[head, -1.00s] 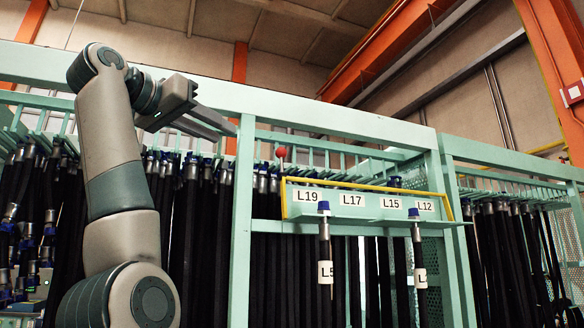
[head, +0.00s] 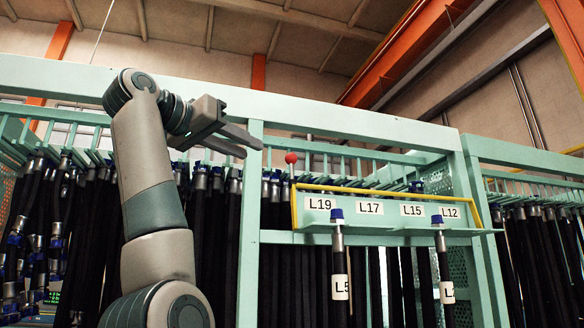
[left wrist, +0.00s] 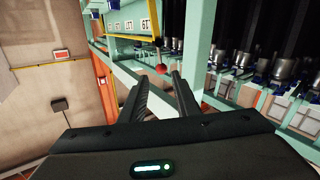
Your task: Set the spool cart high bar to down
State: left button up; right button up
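The spool cart's yellow bar (head: 385,191) runs along the top and sides of the label panel (head: 383,208). A red ball knob (head: 291,158) stands at its left end, and it also shows in the left wrist view (left wrist: 160,69). How the knob joins the bar is unclear. My left gripper (head: 252,148) is raised to the knob's left, fingers pointing toward it. In the left wrist view the gripper's two fingers (left wrist: 161,95) are apart and empty, and the knob appears between and beyond their tips. My right gripper is not in view.
A green post (head: 251,200) stands close to my left fingertips, under a long green top beam (head: 330,112). Two labelled hoses (head: 339,265) hang from the panel. Many black hoses (head: 205,240) hang behind. The space above the beam is clear.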

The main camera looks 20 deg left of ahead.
aim_at(291, 164)
pick_arm(q)
jog(key=p+x, duration=0.9)
jog(key=x, duration=0.7)
jog(key=shift+w+r+p, duration=0.15)
jog(key=shift+p, duration=0.2)
jog(key=shift+w, duration=0.15)
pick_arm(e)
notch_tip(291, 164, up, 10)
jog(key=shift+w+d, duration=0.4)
pick_arm(q)
grip_shut()
